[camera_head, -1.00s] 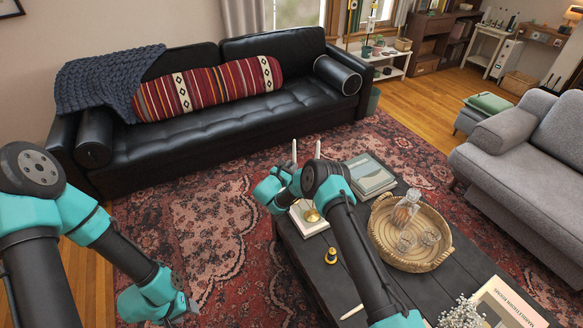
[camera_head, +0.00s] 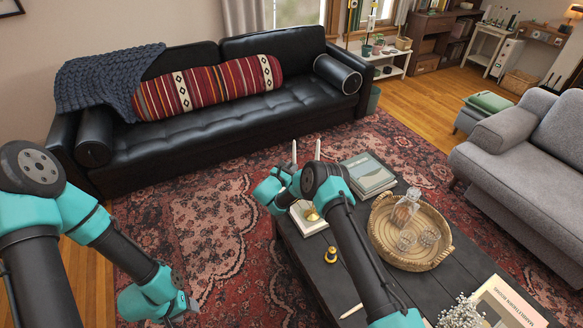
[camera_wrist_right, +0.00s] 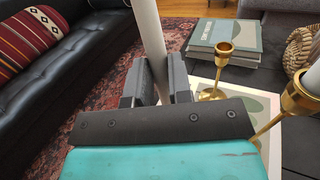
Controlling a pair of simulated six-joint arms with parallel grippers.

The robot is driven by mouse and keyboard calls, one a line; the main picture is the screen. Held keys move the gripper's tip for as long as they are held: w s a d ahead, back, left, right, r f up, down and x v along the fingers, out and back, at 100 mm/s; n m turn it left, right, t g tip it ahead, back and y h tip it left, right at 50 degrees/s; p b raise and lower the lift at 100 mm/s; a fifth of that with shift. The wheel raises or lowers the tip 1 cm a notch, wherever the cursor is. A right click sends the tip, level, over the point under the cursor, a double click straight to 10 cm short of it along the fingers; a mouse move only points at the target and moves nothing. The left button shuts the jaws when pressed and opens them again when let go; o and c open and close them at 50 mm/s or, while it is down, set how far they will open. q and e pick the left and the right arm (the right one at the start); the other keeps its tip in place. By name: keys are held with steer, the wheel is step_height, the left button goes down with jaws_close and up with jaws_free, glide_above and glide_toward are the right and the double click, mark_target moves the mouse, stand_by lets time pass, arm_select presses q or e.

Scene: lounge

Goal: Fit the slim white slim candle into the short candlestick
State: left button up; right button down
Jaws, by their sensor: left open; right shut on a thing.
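My right gripper (camera_head: 276,190) is shut on a slim white candle (camera_wrist_right: 148,28), held roughly upright with a slight tilt in the right wrist view. Its upper end (camera_head: 294,152) shows in the head view; its lower end is hidden behind the gripper. An empty gold candlestick (camera_wrist_right: 222,68) stands just right of the fingers, apart from the candle. Another gold candlestick (camera_wrist_right: 296,98), at the right edge, carries a white candle (camera_wrist_right: 313,76). I cannot tell for sure which is the short one. My left gripper (camera_head: 182,312) is open and empty over the rug.
The dark table (camera_head: 440,288) bears a woven tray (camera_head: 447,250) with glassware, stacked books (camera_head: 368,176), a small gold-and-black object (camera_head: 330,256) and flowers (camera_head: 462,312). A pale book (camera_wrist_right: 245,98) lies under the empty candlestick. A black sofa (camera_head: 215,112) stands behind.

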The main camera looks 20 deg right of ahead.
steer(key=shift+f, duration=0.9)
steer(key=c, duration=1)
jaws_free()
steer(key=shift+o, duration=0.2)
steer(key=shift+a, duration=0.1)
steer(key=shift+v, duration=2.9)
steer(key=shift+s, duration=0.1)
